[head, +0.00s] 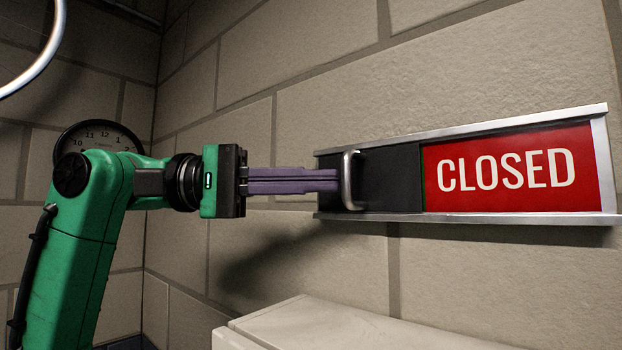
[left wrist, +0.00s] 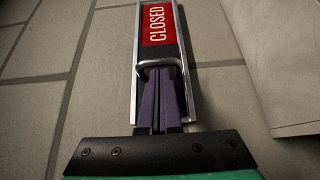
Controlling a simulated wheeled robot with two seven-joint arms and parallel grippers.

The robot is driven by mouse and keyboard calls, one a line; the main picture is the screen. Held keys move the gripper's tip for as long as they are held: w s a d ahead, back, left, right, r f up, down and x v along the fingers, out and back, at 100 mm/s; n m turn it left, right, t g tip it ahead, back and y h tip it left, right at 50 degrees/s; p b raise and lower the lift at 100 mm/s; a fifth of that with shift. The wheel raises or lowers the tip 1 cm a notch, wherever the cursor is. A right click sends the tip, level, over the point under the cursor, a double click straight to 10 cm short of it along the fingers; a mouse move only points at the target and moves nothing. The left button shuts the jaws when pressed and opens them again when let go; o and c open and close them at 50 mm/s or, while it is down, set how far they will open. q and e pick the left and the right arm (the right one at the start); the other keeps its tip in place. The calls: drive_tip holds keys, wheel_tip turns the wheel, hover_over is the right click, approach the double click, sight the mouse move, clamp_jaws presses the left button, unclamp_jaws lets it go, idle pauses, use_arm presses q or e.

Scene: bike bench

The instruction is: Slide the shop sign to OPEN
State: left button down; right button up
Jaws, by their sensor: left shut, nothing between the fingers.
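The shop sign (head: 512,168) is on the brick wall in a silver rail frame (head: 500,217). Its red panel reads CLOSED at the right, and a dark sliding cover (head: 393,180) sits at the left end. A silver bar handle (head: 348,180) stands on the cover's left part. My left gripper (head: 338,180) has its purple fingers shut and empty, with the tips at the left side of the handle. In the left wrist view the red panel (left wrist: 157,25) and the handle (left wrist: 157,64) show just beyond the fingers. I cannot tell whether the tips touch the handle. My right gripper is not in view.
A pale box-like surface (head: 330,328) is below the sign, with clear wall between them. A round clock (head: 100,134) hangs on the wall behind my left arm. A curved silver tube (head: 42,58) is at the upper left.

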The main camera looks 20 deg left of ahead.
use_arm(q)
drive_tip(key=s+d, duration=0.1)
drive_tip(key=d, duration=0.3)
drive_tip(key=s+d, duration=0.2)
drive_tip(key=d, duration=0.2)
drive_tip(key=s+d+b, duration=0.1)
drive_tip(key=s+d, duration=0.1)
drive_tip(key=d, duration=0.3)
drive_tip(key=shift+s, duration=0.1)
